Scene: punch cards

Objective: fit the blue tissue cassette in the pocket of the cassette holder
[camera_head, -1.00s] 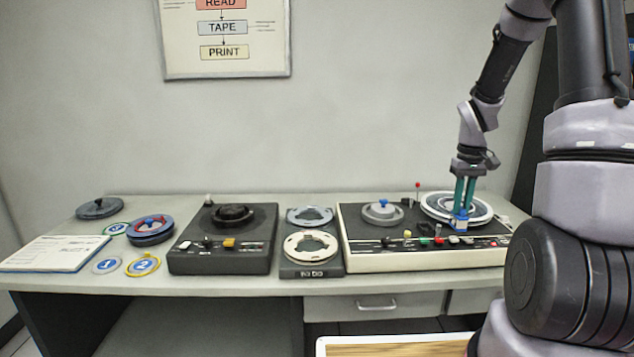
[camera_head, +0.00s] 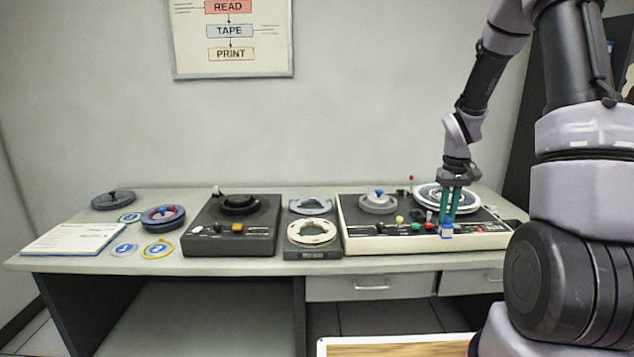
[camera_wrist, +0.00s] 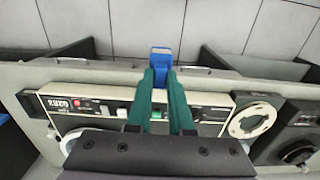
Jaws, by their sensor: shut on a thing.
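My gripper (camera_head: 449,203) is shut on a small blue block-like piece, which I take for the blue tissue cassette (camera_head: 446,230). It holds the piece at the fingertips, over or just in front of the cream tape machine's front edge. In the wrist view the cassette (camera_wrist: 161,54) sticks out beyond the two green fingers (camera_wrist: 162,85), past the machine's front panel, with floor tiles beyond. Its underside is hidden, and I cannot tell its exact height. I cannot make out a cassette holder or its pocket in either view.
The cream tape machine (camera_head: 372,245) fills the desk's right side. A white-rimmed wooden-floored tray (camera_head: 400,347) shows at the bottom edge.

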